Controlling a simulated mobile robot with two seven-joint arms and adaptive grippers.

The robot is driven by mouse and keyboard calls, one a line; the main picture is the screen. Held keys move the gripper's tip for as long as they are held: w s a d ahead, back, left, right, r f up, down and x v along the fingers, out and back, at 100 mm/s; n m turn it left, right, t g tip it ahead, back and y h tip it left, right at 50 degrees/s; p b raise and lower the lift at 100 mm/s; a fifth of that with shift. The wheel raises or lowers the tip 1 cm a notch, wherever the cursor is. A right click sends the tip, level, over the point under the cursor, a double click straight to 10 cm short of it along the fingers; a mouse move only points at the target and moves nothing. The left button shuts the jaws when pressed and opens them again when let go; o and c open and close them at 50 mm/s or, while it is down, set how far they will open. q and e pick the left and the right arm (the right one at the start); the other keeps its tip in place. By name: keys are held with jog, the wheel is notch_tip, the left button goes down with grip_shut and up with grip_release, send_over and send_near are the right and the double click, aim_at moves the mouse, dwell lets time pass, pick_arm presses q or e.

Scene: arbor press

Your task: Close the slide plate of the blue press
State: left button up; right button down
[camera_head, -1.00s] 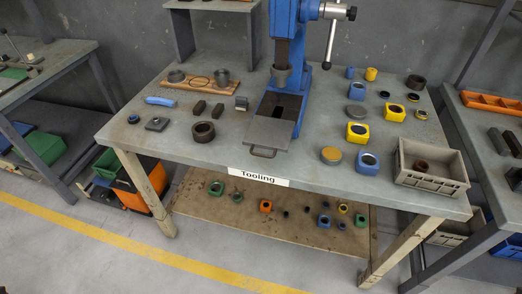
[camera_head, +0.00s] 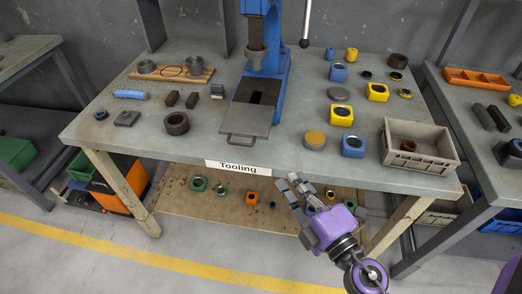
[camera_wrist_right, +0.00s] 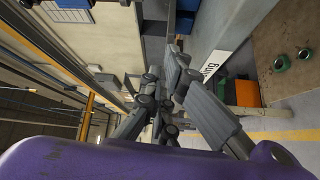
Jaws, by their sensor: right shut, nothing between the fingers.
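The blue press (camera_head: 277,77) stands at the back middle of the table. Its grey slide plate (camera_head: 246,118) is pulled out toward the table's front edge, with a handle (camera_head: 240,140) at its front end. A dark opening (camera_head: 263,98) shows behind the plate, under the ram (camera_head: 256,55). My right gripper (camera_head: 290,184), with purple wrist, is in front of the table, below and right of the handle and apart from it. It is shut and empty. Its fingers (camera_wrist_right: 180,95) also show in the right wrist view. My left gripper is out of view.
Yellow and blue blocks (camera_head: 340,115) and a grey crate (camera_head: 418,146) stand to the right of the press. A dark ring (camera_head: 176,123), a blue-handled tool (camera_head: 130,95) and a wooden board (camera_head: 172,76) are to its left. A lower shelf (camera_head: 176,205) holds several small parts.

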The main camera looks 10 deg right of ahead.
aim_at(269, 125)
jog(key=w+a+n, duration=0.1)
jog(key=w+a, duration=0.1)
jog(key=w, duration=0.1)
jog(key=w+a+n+g+y+p, duration=0.1)
jog(key=w+a, duration=0.1)
jog(key=w, duration=0.2)
jog(key=w+a+p, duration=0.1)
jog(key=w+a, duration=0.1)
jog(key=w, duration=0.1)
jog(key=shift+w+f+n+y, duration=0.3)
jog(key=shift+f+n, duration=0.05)
jog(key=shift+n, duration=0.05)
jog(key=shift+w+d, duration=0.15)
jog(key=shift+w, duration=0.3)
jog(key=w+d, duration=0.1)
jog(key=w, duration=0.2)
jog(key=w+d, duration=0.1)
jog(key=w, duration=0.2)
jog(key=w+d, duration=0.1)
jog(key=w, duration=0.2)
jog(key=shift+w, duration=0.1)
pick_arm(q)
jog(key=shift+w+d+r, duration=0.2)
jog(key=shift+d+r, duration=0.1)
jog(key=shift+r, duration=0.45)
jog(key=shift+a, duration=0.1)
